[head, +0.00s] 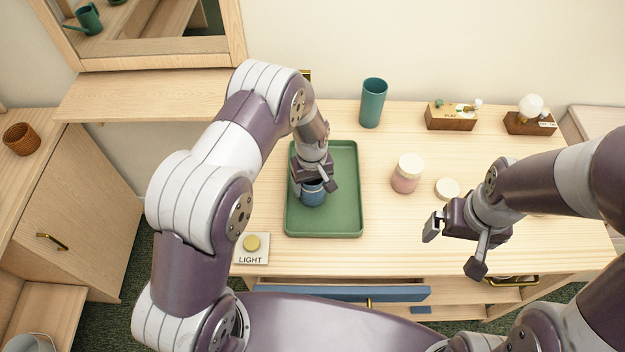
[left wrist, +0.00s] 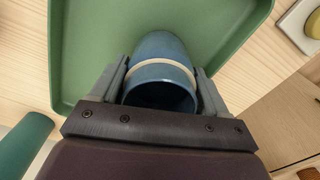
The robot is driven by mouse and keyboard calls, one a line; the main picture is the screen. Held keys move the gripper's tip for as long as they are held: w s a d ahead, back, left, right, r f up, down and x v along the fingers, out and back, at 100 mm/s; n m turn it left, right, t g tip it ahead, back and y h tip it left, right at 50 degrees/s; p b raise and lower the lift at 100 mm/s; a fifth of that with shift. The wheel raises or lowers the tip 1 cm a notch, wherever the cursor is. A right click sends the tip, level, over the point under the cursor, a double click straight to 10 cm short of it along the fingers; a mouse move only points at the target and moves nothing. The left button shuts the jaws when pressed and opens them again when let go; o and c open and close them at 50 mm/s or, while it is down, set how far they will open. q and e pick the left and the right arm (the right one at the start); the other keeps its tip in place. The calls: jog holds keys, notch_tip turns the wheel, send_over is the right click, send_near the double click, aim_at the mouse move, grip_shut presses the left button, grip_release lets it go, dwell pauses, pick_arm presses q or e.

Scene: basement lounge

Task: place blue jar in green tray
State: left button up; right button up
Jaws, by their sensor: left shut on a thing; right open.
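The blue jar (head: 312,194) is over the green tray (head: 340,222) in the head view, partly hidden by my left gripper (head: 315,180). My left gripper is shut on the jar. In the left wrist view the blue jar (left wrist: 162,84) with a pale band sits between the two fingers of my left gripper (left wrist: 162,88), with the green tray (left wrist: 85,60) behind it. I cannot tell whether the jar touches the tray floor. My right gripper (head: 455,246) is open and empty over the front right of the table.
A teal cup (head: 373,103) stands behind the tray. A pink jar with a cream lid (head: 406,174) and a loose round lid (head: 447,188) are right of it. A LIGHT button (head: 251,246) lies front left. A blue-fronted drawer (head: 345,293) is partly open below.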

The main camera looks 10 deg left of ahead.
pick_arm(q)
jog(key=shift+f, duration=0.1)
jog(key=o, duration=1.2)
